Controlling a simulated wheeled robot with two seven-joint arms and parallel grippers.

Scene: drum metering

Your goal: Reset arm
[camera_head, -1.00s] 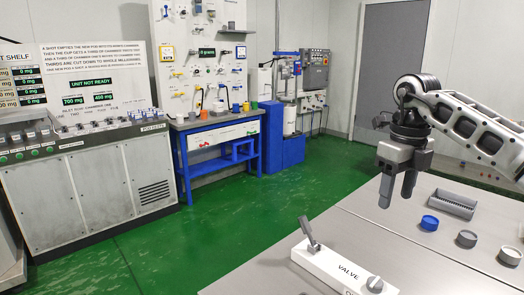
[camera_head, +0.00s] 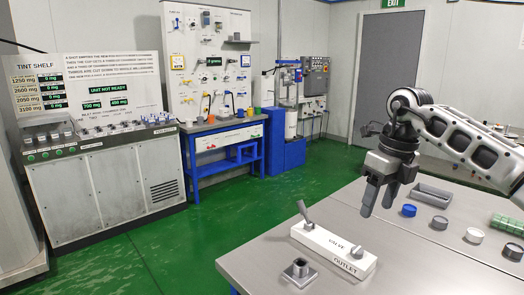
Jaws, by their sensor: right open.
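My right gripper (camera_head: 378,200) hangs from the right arm, which comes in from the right. Its fingers point down with a gap between them, and nothing shows in the gap. It is above the grey table (camera_head: 420,260), between the white valve block (camera_head: 330,249) and the blue cap (camera_head: 408,210). The valve block is marked VALVE and OUTLET and has a grey lever (camera_head: 305,215) at its left end and a grey knob at its right. My left gripper is not in view.
A grey tray (camera_head: 432,194), grey and white caps (camera_head: 474,236) and green pieces (camera_head: 507,222) lie on the table's right side. A metal fitting (camera_head: 299,270) stands at the near left edge. The tint shelf console (camera_head: 105,180) and a blue bench (camera_head: 222,145) stand beyond open green floor.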

